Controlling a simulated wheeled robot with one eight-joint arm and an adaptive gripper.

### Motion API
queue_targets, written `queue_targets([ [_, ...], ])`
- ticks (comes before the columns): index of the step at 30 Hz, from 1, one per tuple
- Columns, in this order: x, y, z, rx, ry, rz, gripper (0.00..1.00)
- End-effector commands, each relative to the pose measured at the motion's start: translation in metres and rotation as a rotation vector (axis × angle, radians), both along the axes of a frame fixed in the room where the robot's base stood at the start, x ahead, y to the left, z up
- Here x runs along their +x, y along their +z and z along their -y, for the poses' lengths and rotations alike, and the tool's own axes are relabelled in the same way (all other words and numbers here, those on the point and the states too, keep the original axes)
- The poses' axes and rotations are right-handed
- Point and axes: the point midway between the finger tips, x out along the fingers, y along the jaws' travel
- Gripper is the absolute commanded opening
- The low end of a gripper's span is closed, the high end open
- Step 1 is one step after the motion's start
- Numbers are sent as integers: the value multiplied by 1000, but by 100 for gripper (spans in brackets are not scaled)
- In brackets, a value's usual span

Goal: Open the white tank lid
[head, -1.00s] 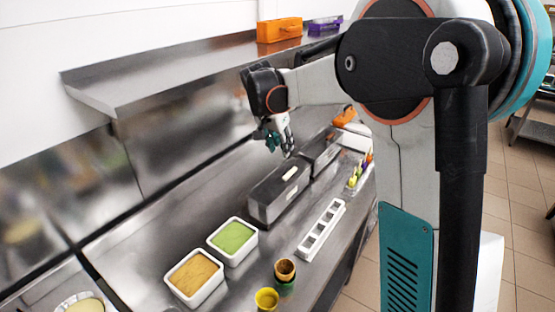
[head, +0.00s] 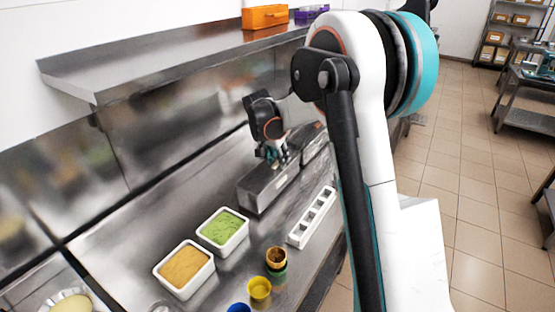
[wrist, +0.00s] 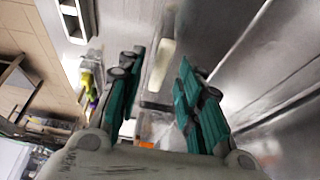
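A long grey metal box (head: 262,193) stands on the steel counter in the head view. A pale, elongated handle shows on its top in the earlier head view; now my gripper hides it there. The wrist view shows this pale handle (wrist: 166,48) between and beyond my two teal fingers. My gripper (head: 274,158) is just above the box, pointing down. In the wrist view its fingers (wrist: 160,75) are spread apart, with no object seen clamped between them. I cannot tell whether they touch the handle. No lid is seen raised.
White tubs with green (head: 224,229) and orange-yellow (head: 184,268) contents stand nearer on the counter. A white slotted holder (head: 312,217) and a yellow cup (head: 259,289) are to the right. A steel shelf (head: 160,65) overhangs the back. Open tiled floor lies right.

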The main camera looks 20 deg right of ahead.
Motion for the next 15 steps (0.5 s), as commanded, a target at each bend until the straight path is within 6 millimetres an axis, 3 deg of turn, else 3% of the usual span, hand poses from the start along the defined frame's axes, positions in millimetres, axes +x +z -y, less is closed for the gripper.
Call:
queue_targets([
  [10, 1, -3, 1, 0, 0, 0, 33],
  [15, 1, -3, 1, 0, 0, 0, 0],
])
